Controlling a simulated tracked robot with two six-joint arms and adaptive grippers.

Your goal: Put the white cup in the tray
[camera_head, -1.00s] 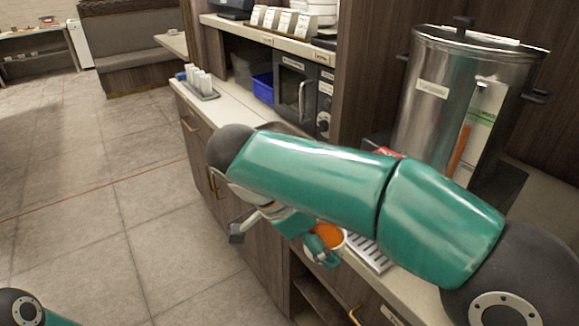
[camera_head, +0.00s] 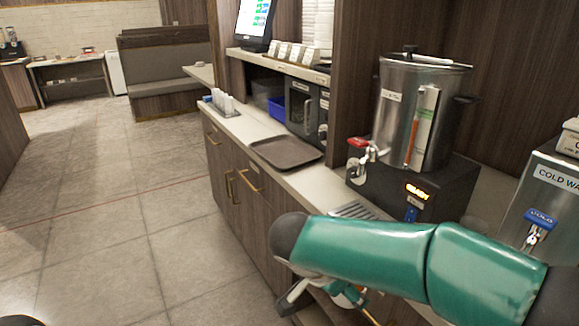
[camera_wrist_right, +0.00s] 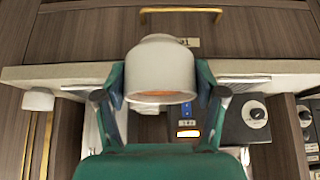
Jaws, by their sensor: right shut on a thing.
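The white cup (camera_wrist_right: 160,62) is between the two green fingers of my right gripper (camera_wrist_right: 160,84) in the right wrist view. The gripper is shut on it, and an orange content or inside shows at its lower edge. In the head view my right forearm hides most of that gripper and the cup. The brown tray (camera_head: 286,151) lies flat and empty on the counter, left of and beyond my right arm. My left gripper is not in view.
A large metal urn (camera_head: 420,110) on a black base stands right of the tray. A silver drip grate (camera_head: 353,210) lies between tray and arm. A holder with white items (camera_head: 222,103) and a blue bin (camera_head: 277,107) are beyond the tray. Open floor lies left.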

